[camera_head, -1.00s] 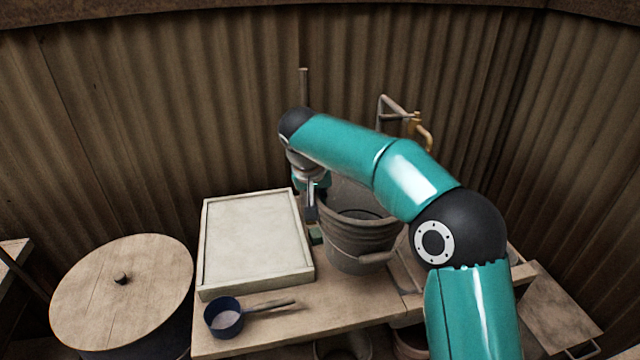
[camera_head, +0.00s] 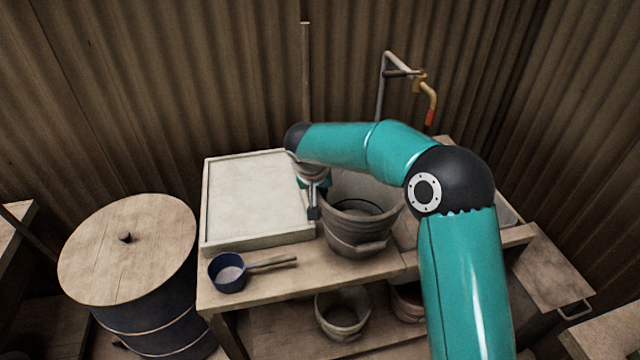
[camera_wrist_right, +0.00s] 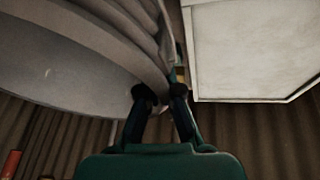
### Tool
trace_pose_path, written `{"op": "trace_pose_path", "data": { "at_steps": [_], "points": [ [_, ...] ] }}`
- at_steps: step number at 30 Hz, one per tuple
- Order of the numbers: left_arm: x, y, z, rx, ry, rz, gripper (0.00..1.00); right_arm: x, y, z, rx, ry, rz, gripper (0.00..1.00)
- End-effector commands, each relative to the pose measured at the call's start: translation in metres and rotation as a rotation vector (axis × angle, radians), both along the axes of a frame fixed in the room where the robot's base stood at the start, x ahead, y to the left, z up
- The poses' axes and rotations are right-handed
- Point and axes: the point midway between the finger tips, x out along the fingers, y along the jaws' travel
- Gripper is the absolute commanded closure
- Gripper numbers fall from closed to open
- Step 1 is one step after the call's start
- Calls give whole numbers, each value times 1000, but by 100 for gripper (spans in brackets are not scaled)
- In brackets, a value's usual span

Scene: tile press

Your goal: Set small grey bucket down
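The small grey bucket (camera_head: 352,238) is upright at the front middle of the wooden bench, right of the white framed slab. Its base is at the bench top; whether it bears fully on the wood I cannot tell. My right gripper (camera_head: 314,212) points down at the bucket's left side. In the right wrist view, the bucket's grey wall (camera_wrist_right: 75,62) fills the upper left, and the gripper's dark fingertips (camera_wrist_right: 161,92) sit close together on either side of its rim. The gripper looks shut on that rim. My left gripper is out of view.
The white framed slab (camera_head: 258,195) lies just left of the bucket. A blue scoop (camera_head: 228,273) lies at the bench's front left. A lidded drum (camera_head: 128,250) stands left. Another bucket (camera_head: 343,314) is on the lower shelf. A tap (camera_head: 418,78) rises behind.

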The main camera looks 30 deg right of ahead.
Motion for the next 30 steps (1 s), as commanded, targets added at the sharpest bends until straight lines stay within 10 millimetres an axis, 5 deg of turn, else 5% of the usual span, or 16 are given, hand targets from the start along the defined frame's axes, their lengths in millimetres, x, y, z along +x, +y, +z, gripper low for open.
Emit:
{"op": "trace_pose_path", "data": {
  "at_steps": [8, 14, 25, 30],
  "points": [
    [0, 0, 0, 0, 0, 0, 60, 1, -1, 3, -4, -7, 2, 100],
    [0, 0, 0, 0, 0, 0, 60, 0, 0, -1, 0, 0, 0, 69],
    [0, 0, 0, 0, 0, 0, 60, -1, 0, 2, 1, -2, 0, 69],
    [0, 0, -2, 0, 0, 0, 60, -5, 6, 18, 0, -5, -1, 69]
  ]
}}
